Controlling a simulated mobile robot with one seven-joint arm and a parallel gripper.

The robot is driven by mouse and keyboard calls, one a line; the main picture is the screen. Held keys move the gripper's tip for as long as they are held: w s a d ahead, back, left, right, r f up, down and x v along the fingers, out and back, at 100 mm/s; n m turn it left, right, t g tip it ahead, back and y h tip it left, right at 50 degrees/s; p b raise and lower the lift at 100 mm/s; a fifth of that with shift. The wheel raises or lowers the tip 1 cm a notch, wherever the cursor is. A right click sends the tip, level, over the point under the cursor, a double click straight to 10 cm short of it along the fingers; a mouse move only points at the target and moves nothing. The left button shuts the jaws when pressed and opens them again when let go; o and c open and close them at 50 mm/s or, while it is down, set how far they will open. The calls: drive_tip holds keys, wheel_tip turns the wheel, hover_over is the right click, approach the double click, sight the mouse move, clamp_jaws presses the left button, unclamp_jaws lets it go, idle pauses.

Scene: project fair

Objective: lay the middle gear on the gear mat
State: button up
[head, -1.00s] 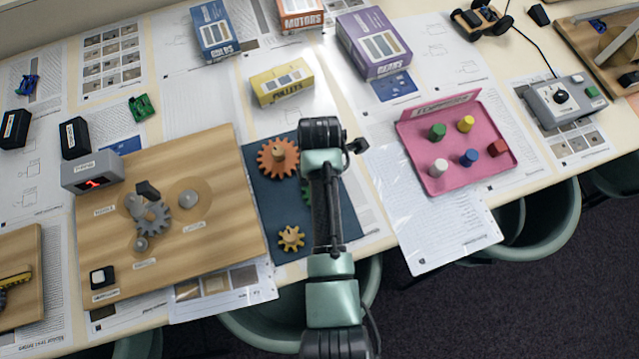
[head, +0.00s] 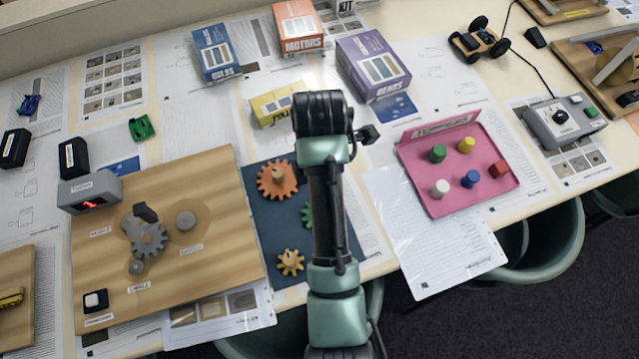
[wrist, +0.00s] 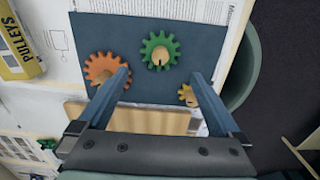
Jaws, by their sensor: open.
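The dark blue gear mat (head: 259,207) lies right of the wooden gear board (head: 225,230). An orange gear (head: 277,180), a yellow gear (head: 290,262) and a green gear (head: 306,216), mostly hidden by my arm, lie on it. A grey gear (head: 149,241) is on the board, beside a dark piece; I cannot read which gear is labelled middle. In the wrist view, my gripper (wrist: 160,76) is open and empty above the mat. The green gear (wrist: 160,50) shows between and beyond its fingers, with the orange gear (wrist: 98,69) by the left finger and the yellow gear (wrist: 187,95) by the right one.
A yellow pulleys box (head: 274,105), an orange motors box (head: 298,27) and a purple gears box (head: 373,65) stand behind the mat. A pink tray (head: 420,180) with several coloured pegs is to the right. Papers cover the table, and its front edge is close to the mat.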

wheel_tip(320, 180, up, 2)
drive_tip(key=shift+r+p, duration=0.1)
drive_tip(key=shift+p, duration=0.4)
